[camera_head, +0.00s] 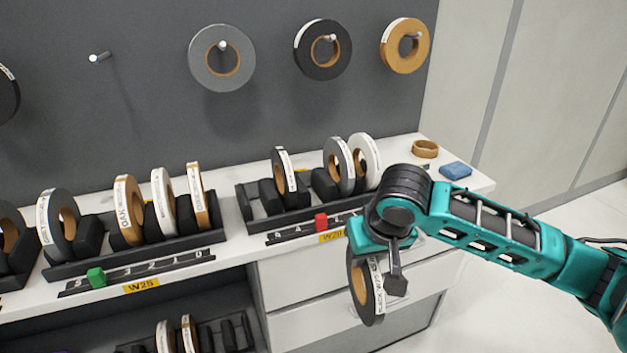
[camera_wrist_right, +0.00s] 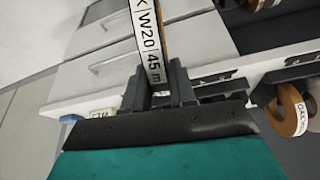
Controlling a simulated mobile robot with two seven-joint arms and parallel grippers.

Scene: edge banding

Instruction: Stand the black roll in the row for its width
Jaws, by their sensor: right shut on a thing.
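The black roll (camera_head: 362,291) has a white label and a brown core. It hangs upright from my right gripper (camera_head: 378,258), in front of the counter edge and drawers. In the right wrist view its label (camera_wrist_right: 150,42) shows W20 and 45 m, between the fingers of my right gripper (camera_wrist_right: 158,97). The left rack (camera_head: 130,256) has a W25 tag (camera_head: 141,286) and several rolls. My left gripper is out of view.
Red (camera_head: 321,222) and green (camera_head: 97,277) sliders sit on scales before the racks. Rolls hang on wall pegs; a lower shelf holds more.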

